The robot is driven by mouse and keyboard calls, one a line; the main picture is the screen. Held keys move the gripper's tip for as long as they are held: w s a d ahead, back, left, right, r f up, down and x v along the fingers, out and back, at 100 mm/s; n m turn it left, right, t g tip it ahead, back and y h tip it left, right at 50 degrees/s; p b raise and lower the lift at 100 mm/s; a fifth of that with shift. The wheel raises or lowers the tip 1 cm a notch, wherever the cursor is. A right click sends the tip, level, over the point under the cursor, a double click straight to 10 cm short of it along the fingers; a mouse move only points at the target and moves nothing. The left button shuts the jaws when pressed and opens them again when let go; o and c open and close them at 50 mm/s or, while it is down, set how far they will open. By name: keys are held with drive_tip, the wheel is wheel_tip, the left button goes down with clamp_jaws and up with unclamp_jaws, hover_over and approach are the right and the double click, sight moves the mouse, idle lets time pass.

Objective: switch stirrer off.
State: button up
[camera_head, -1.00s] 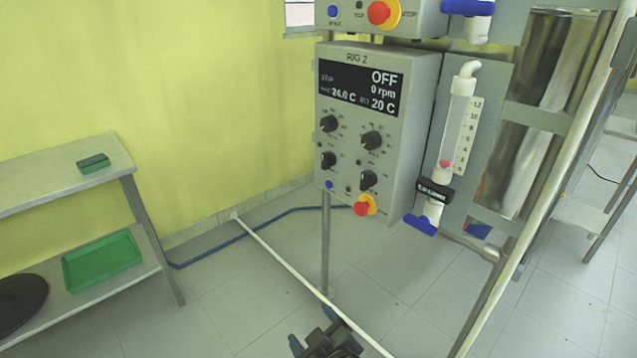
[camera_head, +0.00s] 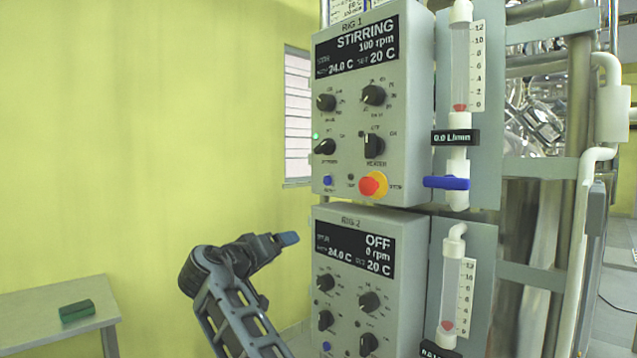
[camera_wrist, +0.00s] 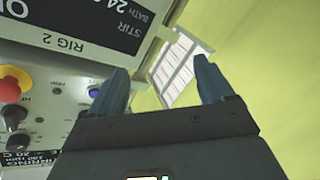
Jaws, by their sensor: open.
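The RIG 1 control box (camera_head: 415,110) hangs at centre, its display (camera_head: 357,45) reading STIRRING, 100 rpm. Its stirrer knob (camera_head: 324,147) is the black one at lower left, beside a lit green lamp (camera_head: 315,136). My gripper (camera_head: 288,239) is left of and below this knob, in front of the wall, apart from the boxes. In the wrist view my gripper (camera_wrist: 162,82) is open, its two blue-tipped fingers spread with nothing between them. Part of the RIG 1 panel shows at left there; I cannot make out the stirrer knob.
The heater knob (camera_head: 374,144) is right of the stirrer knob. A blue button (camera_head: 327,181) and red stop button (camera_head: 373,185) sit below. The RIG 2 box (camera_head: 410,275) hangs underneath, reading OFF. Flowmeter tubes (camera_head: 460,65) stand to the right.

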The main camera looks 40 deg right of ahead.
sight(320, 147)
wheel_tip(320, 147, up, 22)
drive_tip(key=s+d+m+g+h, duration=0.2)
drive_tip(key=d+m+g+h, duration=0.1)
drive_tip(key=m+g, duration=0.3)
drive_tip(key=shift+d+r+p, duration=0.2)
drive_tip(key=shift+d+p, duration=0.8)
drive_tip(key=shift+d, duration=2.8)
drive_tip(key=c, duration=1)
